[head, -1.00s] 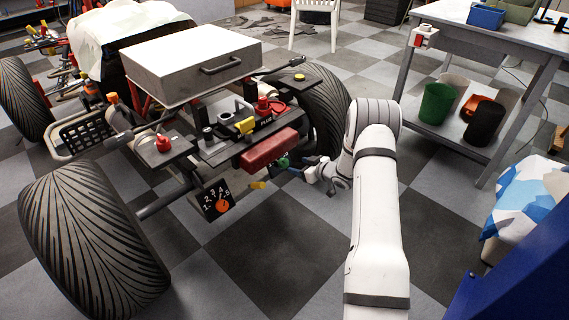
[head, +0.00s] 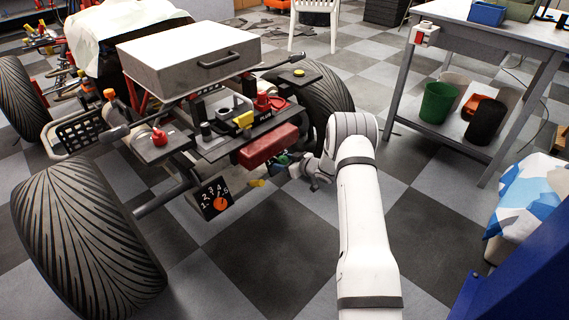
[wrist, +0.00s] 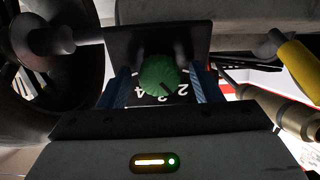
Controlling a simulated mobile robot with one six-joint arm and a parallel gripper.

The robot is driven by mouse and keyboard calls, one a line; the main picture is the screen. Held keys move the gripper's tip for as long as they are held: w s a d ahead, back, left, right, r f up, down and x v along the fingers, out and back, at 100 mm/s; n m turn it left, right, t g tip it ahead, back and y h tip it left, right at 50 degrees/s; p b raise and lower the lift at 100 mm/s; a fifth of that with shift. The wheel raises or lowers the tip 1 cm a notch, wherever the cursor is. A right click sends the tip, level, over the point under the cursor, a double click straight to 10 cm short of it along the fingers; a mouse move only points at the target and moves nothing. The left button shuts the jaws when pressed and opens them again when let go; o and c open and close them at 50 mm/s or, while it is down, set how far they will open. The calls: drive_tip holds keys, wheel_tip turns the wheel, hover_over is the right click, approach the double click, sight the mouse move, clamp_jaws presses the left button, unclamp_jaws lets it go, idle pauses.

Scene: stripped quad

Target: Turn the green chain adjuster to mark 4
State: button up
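The green chain adjuster (wrist: 158,74) is a round ridged knob on a dark plate (wrist: 120,47) in the wrist view. White numerals show along its lower edge; a 4 is at lower left and what looks like a 2 at lower right. A dark line on the knob points to the lower right, towards that 2. My gripper (wrist: 162,88) is open, with one blue finger on each side of the knob and gaps between. In the head view my gripper (head: 291,170) is low beside the quad's end, and the green knob there is small and partly hidden.
An orange dial (head: 220,203) on a numbered black plate hangs below the quad's frame. A red block (head: 268,147) sits just above my gripper. A yellow cylinder (wrist: 298,70) is at right in the wrist view. A workbench (head: 470,42) stands to the right; the floor between is clear.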

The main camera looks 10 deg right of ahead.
drive_tip(key=c, duration=0.9)
drive_tip(key=shift+a, duration=0.2)
drive_tip(key=shift+c, duration=0.2)
drive_tip(key=shift+d, duration=0.1)
drive_tip(key=shift+p, duration=0.3)
drive_tip(key=shift+r+m+p, duration=0.15)
drive_tip(key=shift+m+p, duration=0.8)
drive_tip(key=shift+m, duration=0.15)
drive_tip(key=m+p, duration=0.2)
drive_tip(key=m, duration=0.1)
drive_tip(key=shift+m+p, duration=0.3)
drive_tip(key=m+p, duration=0.2)
drive_tip(key=m, duration=0.2)
drive_tip(key=shift+m+h, duration=0.3)
drive_tip(key=shift+f+m+p, duration=0.2)
drive_tip(key=shift+m+p, duration=0.45)
drive_tip(key=shift+m, duration=1.15)
drive_tip(key=shift+s, duration=0.1)
